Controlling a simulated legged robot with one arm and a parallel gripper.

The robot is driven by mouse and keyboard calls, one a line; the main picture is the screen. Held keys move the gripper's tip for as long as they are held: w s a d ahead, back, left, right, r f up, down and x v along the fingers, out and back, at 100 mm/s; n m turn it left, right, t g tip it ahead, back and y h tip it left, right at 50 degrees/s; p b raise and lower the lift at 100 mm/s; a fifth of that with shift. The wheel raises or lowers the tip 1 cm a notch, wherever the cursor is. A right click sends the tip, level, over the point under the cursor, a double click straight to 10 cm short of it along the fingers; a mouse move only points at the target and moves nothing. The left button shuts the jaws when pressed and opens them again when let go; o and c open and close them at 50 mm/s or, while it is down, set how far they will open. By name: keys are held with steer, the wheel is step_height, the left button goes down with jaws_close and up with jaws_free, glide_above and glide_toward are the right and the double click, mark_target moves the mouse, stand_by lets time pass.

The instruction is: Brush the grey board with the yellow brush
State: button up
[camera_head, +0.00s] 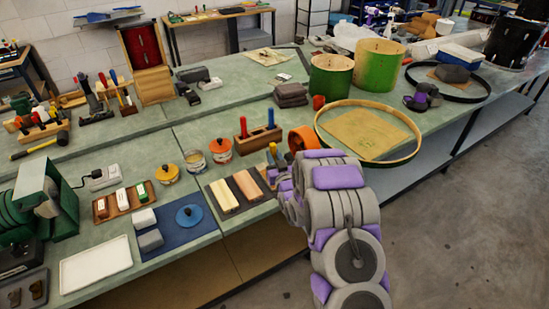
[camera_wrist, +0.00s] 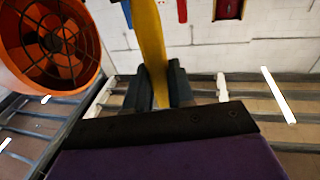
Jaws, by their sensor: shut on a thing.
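My gripper (camera_head: 279,172) is over the bench edge, just right of a dark mat (camera_head: 213,189) with a cream strip (camera_head: 223,195) and a tan strip (camera_head: 246,185). In the wrist view my gripper (camera_wrist: 157,85) is shut on a long yellow piece, which looks like the yellow brush (camera_wrist: 150,45). A small yellow bit of it seems to show above my gripper in the head view (camera_head: 273,148). Its bristles are not clear in either view. I cannot make out which piece is the grey board; my gripper and arm cover part of this area.
An orange fan (camera_head: 302,138) stands close behind my gripper and fills the upper left of the wrist view (camera_wrist: 50,42). A wooden block with red and blue handles (camera_head: 257,139), a round drum hoop (camera_head: 367,133) and orange-lidded tins (camera_head: 220,150) are nearby. The bench is crowded.

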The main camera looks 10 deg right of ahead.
steer(key=shift+w+a, duration=0.2)
steer(key=shift+w, duration=0.4)
steer(key=shift+w+a, duration=0.2)
steer(key=shift+w, duration=0.5)
steer(key=shift+w+a, duration=0.25)
steer(key=shift+w, duration=0.4)
steer(key=shift+w+a, duration=0.2)
steer(key=shift+w, duration=0.55)
steer(key=shift+w+a, duration=0.25)
steer(key=shift+w, duration=0.45)
steer(key=shift+w+a, duration=0.25)
steer(key=shift+w, duration=0.4)
steer(key=shift+r, duration=0.1)
